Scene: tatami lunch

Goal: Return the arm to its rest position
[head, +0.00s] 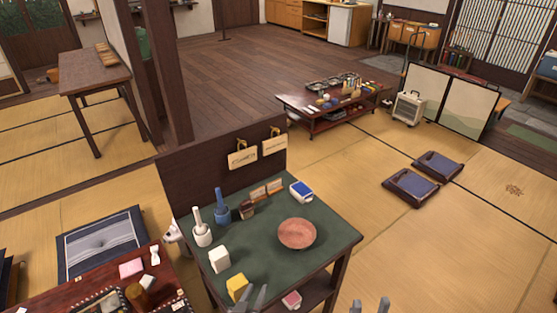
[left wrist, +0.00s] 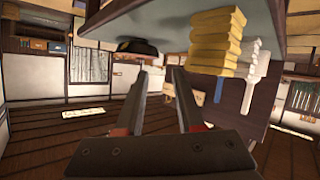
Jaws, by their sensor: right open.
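My left gripper (head: 254,297) is at the bottom of the head view, by the near edge of the green-topped table (head: 265,212) and beside a yellow block (head: 237,287). In the left wrist view its two fingers (left wrist: 158,82) stand apart with nothing between them. My right gripper (head: 370,305) shows only its fingertips at the bottom edge, to the right of the table. They are apart, with nothing visible between them. The rest of both arms is out of the head view.
Tatami lies open to the right.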

